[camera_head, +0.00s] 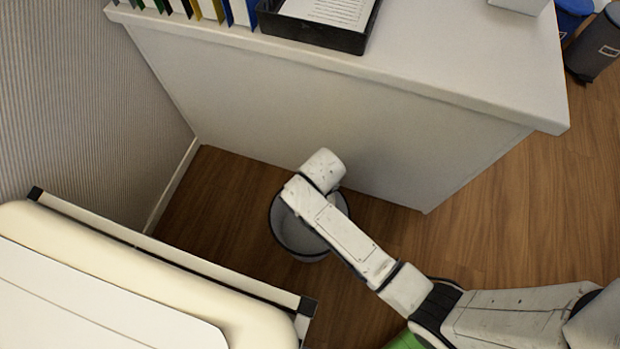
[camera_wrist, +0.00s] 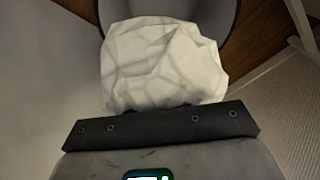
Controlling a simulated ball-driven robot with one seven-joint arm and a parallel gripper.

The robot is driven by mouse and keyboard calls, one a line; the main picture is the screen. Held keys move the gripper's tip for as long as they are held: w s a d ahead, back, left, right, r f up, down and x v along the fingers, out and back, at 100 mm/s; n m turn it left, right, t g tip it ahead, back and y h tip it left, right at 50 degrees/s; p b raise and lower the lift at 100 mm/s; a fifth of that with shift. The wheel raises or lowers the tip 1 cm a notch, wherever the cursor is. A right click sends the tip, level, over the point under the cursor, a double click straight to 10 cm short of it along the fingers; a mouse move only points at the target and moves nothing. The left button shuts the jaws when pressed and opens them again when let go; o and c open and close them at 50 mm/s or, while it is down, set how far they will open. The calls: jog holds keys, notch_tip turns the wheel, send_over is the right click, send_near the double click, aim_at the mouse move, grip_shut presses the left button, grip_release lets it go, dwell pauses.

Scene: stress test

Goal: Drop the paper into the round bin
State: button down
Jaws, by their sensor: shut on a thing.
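A crumpled white paper (camera_wrist: 165,68) fills the middle of the wrist view, held at the dark edge of my gripper (camera_wrist: 160,112). My gripper is shut on it; the fingertips are mostly hidden behind the paper. The round bin (camera_head: 290,238), grey with a dark rim, stands on the floor under my arm in the head view. Its dark rim and inside also show just beyond the paper in the wrist view (camera_wrist: 220,18). In the head view my arm's end covers part of the bin, and the gripper and paper are hidden.
A white counter (camera_head: 470,60) stands behind the bin, with a black paper tray (camera_head: 310,34) and binders (camera_head: 215,10) on top. A cream padded piece of furniture (camera_head: 120,270) is at lower left. Other bins (camera_head: 597,45) stand at far right. Wooden floor is clear at right.

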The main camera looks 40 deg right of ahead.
notch_tip(320, 180, down, 7)
jog(key=b, duration=0.6)
jog(key=shift+s, duration=0.25)
notch_tip(320, 180, down, 6)
jog(key=b, duration=0.6)
jog(key=shift+r, duration=0.25)
jog(key=c, duration=1)
grip_release()
jog(key=shift+c, duration=0.2)
jog(key=shift+r, duration=0.1)
jog(key=r+p, duration=0.1)
jog(key=r, duration=0.2)
jog(key=s+r+p, duration=0.1)
jog(key=r+p, duration=0.1)
jog(key=r, duration=0.2)
jog(key=r+p, duration=0.1)
jog(key=r, duration=0.2)
jog(key=shift+s+a+r+p, duration=0.15)
jog(key=shift+r+p, duration=0.15)
jog(key=shift+s, duration=0.1)
